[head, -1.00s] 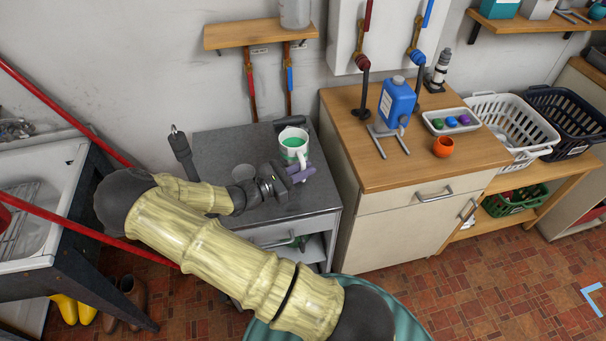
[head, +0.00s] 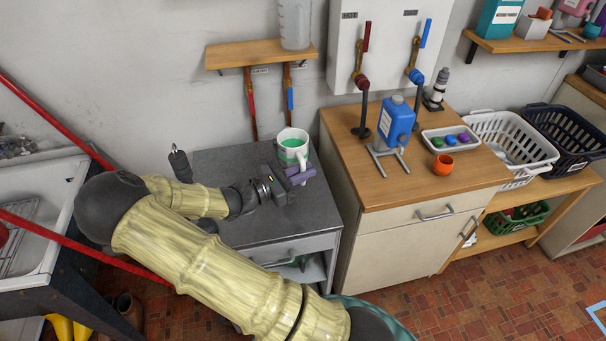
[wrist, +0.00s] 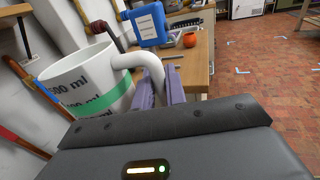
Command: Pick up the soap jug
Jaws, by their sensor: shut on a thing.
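The soap jug (head: 290,150) is a white measuring jug with a green band and green contents, at the back right of the grey cabinet top in the head view. It also shows large at the left of the wrist view (wrist: 85,82), with "500 ml" marks. My gripper (head: 300,176) has its purple fingers shut on the jug's white handle, on the jug's near side. The wrist view shows the handle between both fingers (wrist: 160,92). The jug appears a little above the grey top and roughly upright; its base is partly hidden.
The grey cabinet top (head: 225,165) is mostly clear. A wooden counter to the right holds a blue canister (head: 397,122), a tray (head: 452,140) and an orange cup (head: 443,165). A wall shelf (head: 261,54) hangs above the jug. A sink (head: 40,210) stands at left.

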